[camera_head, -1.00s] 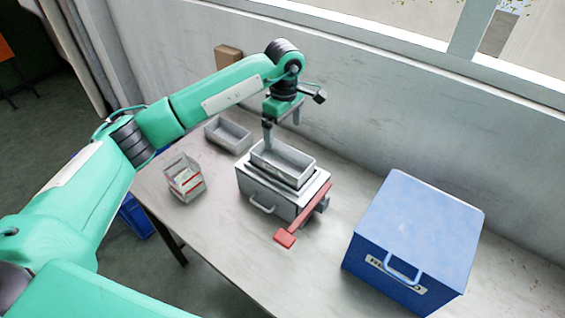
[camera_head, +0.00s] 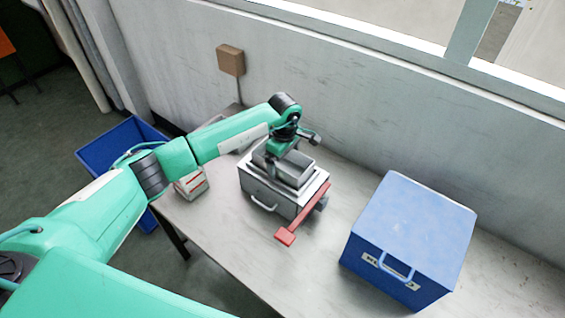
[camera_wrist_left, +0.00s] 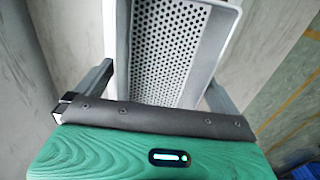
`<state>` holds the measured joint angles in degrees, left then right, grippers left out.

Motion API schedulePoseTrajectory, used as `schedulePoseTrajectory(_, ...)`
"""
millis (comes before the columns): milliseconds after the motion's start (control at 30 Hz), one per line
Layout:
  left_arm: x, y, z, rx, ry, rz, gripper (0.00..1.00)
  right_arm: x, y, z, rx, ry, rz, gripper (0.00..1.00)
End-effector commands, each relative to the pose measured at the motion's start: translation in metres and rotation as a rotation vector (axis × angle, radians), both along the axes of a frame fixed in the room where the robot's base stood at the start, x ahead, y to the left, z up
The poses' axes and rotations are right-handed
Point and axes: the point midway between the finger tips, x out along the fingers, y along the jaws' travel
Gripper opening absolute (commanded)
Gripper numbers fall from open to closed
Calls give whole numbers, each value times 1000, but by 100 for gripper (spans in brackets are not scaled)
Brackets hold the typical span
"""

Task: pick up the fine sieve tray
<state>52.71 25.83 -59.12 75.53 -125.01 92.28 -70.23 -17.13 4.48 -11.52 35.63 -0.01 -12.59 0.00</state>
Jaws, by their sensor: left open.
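The fine sieve tray (camera_head: 294,178) is a grey rectangular tray on top of a metal box unit (camera_head: 262,190) on the table. In the left wrist view the tray (camera_wrist_left: 165,45) shows a floor full of small round holes and pale side walls. My left gripper (camera_head: 280,160) is directly over the tray, pointing down and low. In the wrist view its open fingers (camera_wrist_left: 155,90) stand on either side of the tray. I cannot tell whether they touch the walls. The gripper hides part of the tray in the head view. My right gripper is out of view.
A red lever (camera_head: 287,235) sticks out at the unit's front right. A large blue box (camera_head: 410,235) with a handle stands to the right. My left arm partly hides a small bin with red-and-white contents (camera_head: 193,187). A blue crate (camera_head: 100,150) is on the floor left.

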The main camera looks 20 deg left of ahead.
Motion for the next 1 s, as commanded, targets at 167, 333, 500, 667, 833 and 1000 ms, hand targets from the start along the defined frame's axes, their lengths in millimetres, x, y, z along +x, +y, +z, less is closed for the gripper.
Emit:
schedulePoseTrajectory(167,0,0,0,0,0,0,100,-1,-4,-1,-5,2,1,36)
schedulePoseTrajectory(333,0,0,0,0,0,0,67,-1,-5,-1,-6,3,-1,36)
schedulePoseTrajectory(500,0,0,0,0,-1,0,56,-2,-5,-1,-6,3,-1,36)
schedulePoseTrajectory(667,0,0,1,0,-1,0,56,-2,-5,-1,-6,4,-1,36)
schedulePoseTrajectory(833,1,0,11,0,-3,1,56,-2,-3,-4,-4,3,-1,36)
schedulePoseTrajectory(1000,2,1,39,-1,-7,0,56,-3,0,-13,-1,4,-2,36)
